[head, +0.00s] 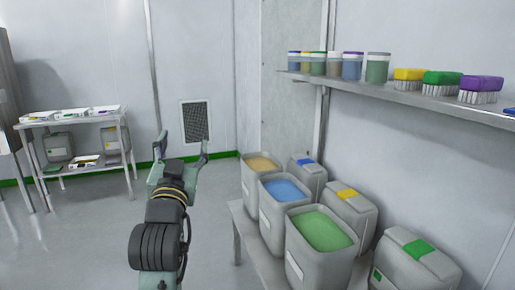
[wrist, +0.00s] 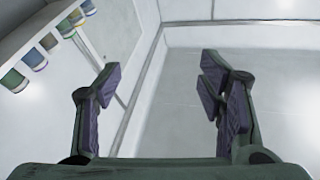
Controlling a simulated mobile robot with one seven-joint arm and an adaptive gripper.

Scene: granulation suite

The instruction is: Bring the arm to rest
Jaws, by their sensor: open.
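My arm reaches forward in the head view, with black and green links. My gripper (head: 180,148) is at its far end, in the air left of the bin table. The gripper also fills the lower part of the wrist view (wrist: 158,95). Its two dark-padded fingers stand wide apart with nothing between them.
On the right, a low table (head: 240,212) bears open bins of tan, blue (head: 285,189) and green (head: 322,229) material and lidded containers. Above, a wall shelf (head: 420,98) holds jars and brushes. Floor (head: 75,235) between is clear.

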